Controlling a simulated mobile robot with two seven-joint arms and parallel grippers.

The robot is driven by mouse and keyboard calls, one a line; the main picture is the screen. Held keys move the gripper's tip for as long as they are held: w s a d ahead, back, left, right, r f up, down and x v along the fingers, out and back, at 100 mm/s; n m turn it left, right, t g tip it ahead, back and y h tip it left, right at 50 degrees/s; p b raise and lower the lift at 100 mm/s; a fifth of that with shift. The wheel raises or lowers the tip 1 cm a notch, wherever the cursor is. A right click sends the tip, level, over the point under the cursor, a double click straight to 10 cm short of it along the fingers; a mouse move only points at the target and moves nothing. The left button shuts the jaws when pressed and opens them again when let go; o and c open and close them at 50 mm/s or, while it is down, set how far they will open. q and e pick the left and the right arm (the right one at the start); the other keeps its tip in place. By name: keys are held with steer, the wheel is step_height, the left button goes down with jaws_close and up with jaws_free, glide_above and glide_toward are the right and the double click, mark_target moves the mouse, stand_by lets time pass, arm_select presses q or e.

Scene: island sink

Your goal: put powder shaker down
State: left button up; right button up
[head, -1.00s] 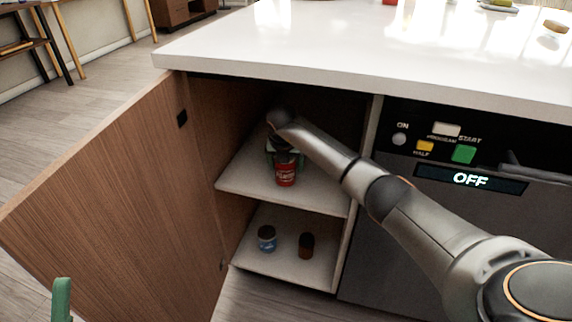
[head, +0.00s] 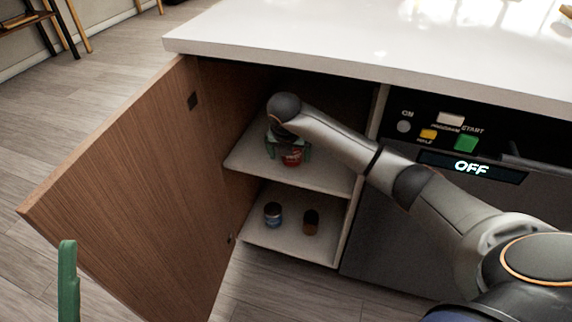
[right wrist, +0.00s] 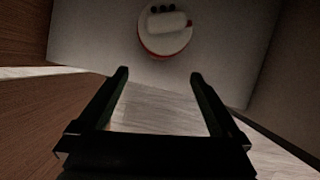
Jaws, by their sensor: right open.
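The powder shaker (head: 292,158), red with a label, stands on the upper shelf inside the open cabinet. In the right wrist view the shaker (right wrist: 165,32) shows from above as a round red body with a pale top, beyond the fingertips. My right gripper (head: 288,147) is at the shaker in the head view and partly covers it. In the right wrist view the right gripper (right wrist: 160,76) is open with nothing between its fingers. Of my left gripper (head: 67,270) only a green finger shows at the lower left, so its opening is hidden.
A blue-labelled jar (head: 273,215) and a dark brown jar (head: 311,222) stand on the lower shelf (head: 290,246). The open wooden door (head: 130,180) is on the left. A dishwasher (head: 430,240) is on the right, under the white countertop (head: 370,50).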

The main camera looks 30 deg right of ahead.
steer(key=s+a+f+n+g+y+p, duration=0.15)
steer(key=s+a+y, duration=0.25)
steer(key=s+a, duration=0.45)
steer(key=s+a+f+n+g+y, duration=0.1)
steer(key=s+a+f+n+y, duration=0.25)
steer(key=a, duration=0.85)
steer(key=s+a+r+n+g+y, duration=0.1)
steer(key=s+a+r+g+y, duration=0.1)
steer(key=s+a+r+y, duration=0.95)
steer(key=s+r+y, duration=0.1)
steer(key=r, duration=0.3)
steer(key=s+a+r+y, duration=0.2)
steer(key=s+r+y, duration=0.1)
steer(key=r, duration=0.4)
steer(key=w+d+r+m+t+h, duration=0.1)
steer(key=d+r+m+t+h, duration=0.1)
steer(key=d+r+m+t, duration=0.4)
steer(key=d+r+m+t+h, duration=0.3)
steer(key=d+r+m+t, duration=0.3)
steer(key=m+t, duration=0.9)
steer(key=shift+w+d+r+m+t, duration=0.25)
steer(key=shift+w+d+m+t, duration=0.15)
steer(key=shift+d+t, duration=0.55)
